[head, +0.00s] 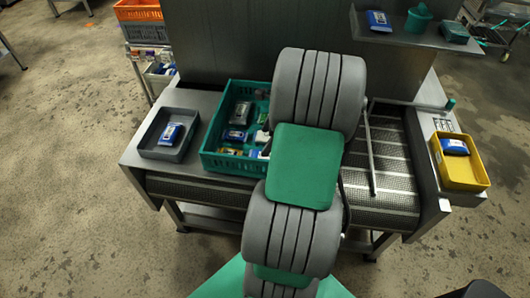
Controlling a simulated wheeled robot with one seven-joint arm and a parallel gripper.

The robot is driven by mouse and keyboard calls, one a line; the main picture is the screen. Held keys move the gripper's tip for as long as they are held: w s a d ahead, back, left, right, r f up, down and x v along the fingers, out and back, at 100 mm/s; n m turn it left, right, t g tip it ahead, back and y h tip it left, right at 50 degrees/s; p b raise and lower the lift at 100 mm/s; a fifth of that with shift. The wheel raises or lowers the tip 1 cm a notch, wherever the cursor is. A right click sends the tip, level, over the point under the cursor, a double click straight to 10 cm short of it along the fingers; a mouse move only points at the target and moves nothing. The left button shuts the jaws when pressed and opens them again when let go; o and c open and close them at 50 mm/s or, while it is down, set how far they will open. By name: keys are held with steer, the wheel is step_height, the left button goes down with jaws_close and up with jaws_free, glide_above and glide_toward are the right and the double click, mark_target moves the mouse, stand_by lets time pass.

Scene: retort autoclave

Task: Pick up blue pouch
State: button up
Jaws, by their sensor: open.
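Several blue-and-white packs that could be the blue pouch are in the head view. One blue pouch (171,133) lies in the dark grey tray (147,151) at the left of the worktable. Another blue pack (235,135) lies among mixed packs in the teal crate (207,160). A third blue pack (454,147) is in the yellow tray (464,186) at the right end. One more blue pack (379,19) sits on the upper shelf. My arm rises through the middle and covers part of the crate. My gripper cannot be seen.
A mesh conveyor belt (395,165) runs right of my arm. A dark panel (225,45) stands behind the crate. The grey shelf (420,36) overhangs the back right. Orange crates (138,10) stand on a rack at back left. Open floor lies left and in front.

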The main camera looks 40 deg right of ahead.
mark_target(255, 153)
steer(key=shift+s+d+f+m+y, duration=0.15)
steer(key=shift+s+d+f+m, duration=0.1)
steer(key=shift+d+f+m, duration=0.15)
steer(key=shift+s+d+f+m+y, duration=0.15)
steer(key=shift+s+d+f+m, duration=0.1)
steer(key=shift+f+m, duration=0.25)
steer(key=p+x, duration=0.1)
steer(key=x, duration=0.6)
steer(key=shift+s+a+f+p, duration=0.1)
steer(key=shift+a+f+p, duration=0.1)
steer(key=shift+p, duration=0.15)
steer(key=shift+r, duration=0.1)
steer(key=shift+c, duration=0.6)
steer(key=c, duration=1.4)
